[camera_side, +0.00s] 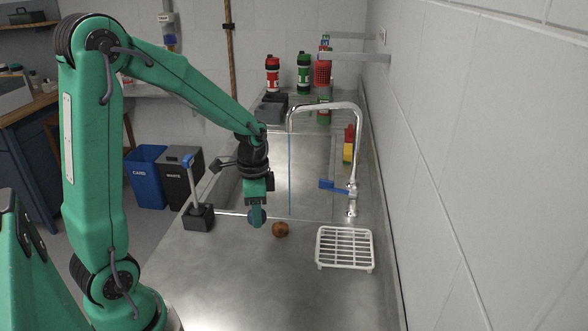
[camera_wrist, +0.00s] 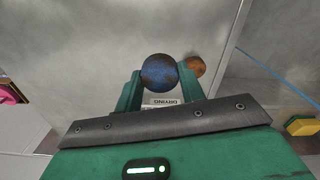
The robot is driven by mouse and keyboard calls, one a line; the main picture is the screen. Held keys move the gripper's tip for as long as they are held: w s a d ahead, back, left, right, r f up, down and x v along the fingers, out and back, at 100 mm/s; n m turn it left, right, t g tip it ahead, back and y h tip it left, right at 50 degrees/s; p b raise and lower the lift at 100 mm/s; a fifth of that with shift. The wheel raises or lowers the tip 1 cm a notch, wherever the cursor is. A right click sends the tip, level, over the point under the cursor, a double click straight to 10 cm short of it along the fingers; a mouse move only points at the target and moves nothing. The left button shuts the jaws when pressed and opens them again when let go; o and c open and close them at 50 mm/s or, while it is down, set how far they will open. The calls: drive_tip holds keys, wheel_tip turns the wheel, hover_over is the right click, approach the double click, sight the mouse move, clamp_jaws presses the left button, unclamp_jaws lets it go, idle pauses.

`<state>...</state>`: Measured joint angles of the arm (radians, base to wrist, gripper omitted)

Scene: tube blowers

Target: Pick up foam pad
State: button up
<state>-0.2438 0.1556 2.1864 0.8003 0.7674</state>
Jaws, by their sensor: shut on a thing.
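My gripper (camera_side: 257,212) points down over the near edge of the sink. It is shut on a dark blue round thing (camera_side: 252,216), which shows between the two green fingers in the wrist view (camera_wrist: 159,71). I cannot tell whether this is the foam pad or whether it touches the counter. A brown round thing (camera_side: 280,229) sits on the counter just right of it, also in the wrist view (camera_wrist: 196,66). A yellow and green block (camera_wrist: 302,125), sponge-like, lies at the right edge of the wrist view.
A tap (camera_side: 354,150) with a blue lever arches over the sink (camera_side: 310,180). A white rack (camera_side: 344,248) stands right on the counter. A dark block with a blue-topped post (camera_side: 198,216) stands left. The front counter (camera_side: 240,285) is clear.

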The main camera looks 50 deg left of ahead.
drive_tip(key=shift+d+r, duration=0.5)
drive_tip(key=shift+d, duration=0.3)
drive_tip(key=shift+w+a+f+n, duration=0.1)
drive_tip(key=shift+w+a+n, duration=0.15)
drive_tip(key=shift+a+n, duration=0.15)
drive_tip(key=w+a+n+t+y, duration=0.2)
drive_tip(key=w+a+n+t, duration=0.3)
drive_tip(key=a+n, duration=0.3)
drive_tip(key=shift+a+r, duration=0.3)
drive_tip(key=shift+a, duration=0.7)
drive_tip(key=shift+w+a, duration=0.1)
drive_tip(key=shift+w, duration=0.25)
drive_tip(key=w+a+f, duration=0.1)
drive_tip(key=w+a, duration=0.1)
drive_tip(key=w, duration=0.4)
drive_tip(key=w+a+f, duration=0.1)
drive_tip(key=w+a, duration=0.2)
drive_tip(key=w, duration=0.3)
drive_tip(key=shift+w+a+f, duration=0.15)
drive_tip(key=shift+w+f, duration=0.05)
drive_tip(key=shift+f, duration=0.2)
